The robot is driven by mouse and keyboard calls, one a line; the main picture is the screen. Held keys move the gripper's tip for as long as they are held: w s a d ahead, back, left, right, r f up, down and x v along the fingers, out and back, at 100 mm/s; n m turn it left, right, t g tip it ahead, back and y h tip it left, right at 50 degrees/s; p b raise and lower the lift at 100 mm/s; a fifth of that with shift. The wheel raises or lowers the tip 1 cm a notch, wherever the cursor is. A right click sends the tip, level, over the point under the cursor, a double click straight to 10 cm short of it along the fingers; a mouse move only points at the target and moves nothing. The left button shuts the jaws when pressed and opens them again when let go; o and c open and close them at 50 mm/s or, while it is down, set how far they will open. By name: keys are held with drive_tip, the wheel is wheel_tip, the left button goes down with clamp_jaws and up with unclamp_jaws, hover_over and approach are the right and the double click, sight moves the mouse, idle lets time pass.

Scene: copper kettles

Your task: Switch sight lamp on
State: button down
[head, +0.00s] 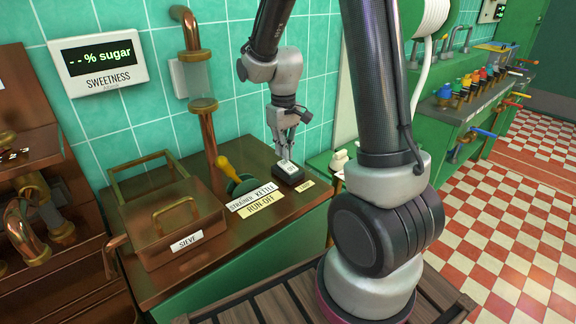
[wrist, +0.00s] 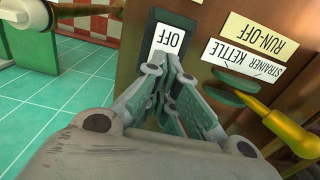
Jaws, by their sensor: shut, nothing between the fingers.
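The lamp switch is a small black box (head: 289,174) on the brown counter, beside a small label (head: 304,186) that looks like "LAMP". In the wrist view, its white face (wrist: 168,38) reads "OFF". My gripper (head: 285,154) is shut and empty, pointing down at the switch. In the wrist view, the closed fingertips (wrist: 166,62) are at the near edge of the white face; whether they touch it I cannot tell. A glass section (head: 196,80) sits in the copper pipe on the wall, with a pale box beside it.
A yellow-handled green valve (head: 238,182) stands left of the switch, near the "STRAINER KETTLE" and "RUN-OFF" labels (head: 262,204). A copper sieve box (head: 168,215) fills the counter's left. A sweetness display (head: 97,62) hangs on the tiled wall, showing "--% sugar".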

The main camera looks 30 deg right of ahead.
sight(289, 168)
drive_tip(key=shift+f, duration=1.15)
idle(0.4)
drive_tip(key=shift+r, duration=3.5)
drive_tip(key=s, duration=0.2)
drive_tip(key=s+g, duration=0.1)
drive_tip(key=shift+f+m, duration=0.3)
drive_tip(key=shift+f, duration=0.05)
drive_tip(key=s+d+r+m+t, duration=0.1)
drive_tip(key=s+r+t, duration=0.4)
drive_tip(key=s+r, duration=0.9)
drive_tip(key=s, duration=0.3)
drive_tip(key=shift+s+d+m, duration=0.2)
drive_tip(key=shift+s+m, duration=0.1)
drive_tip(key=shift+s, duration=0.05)
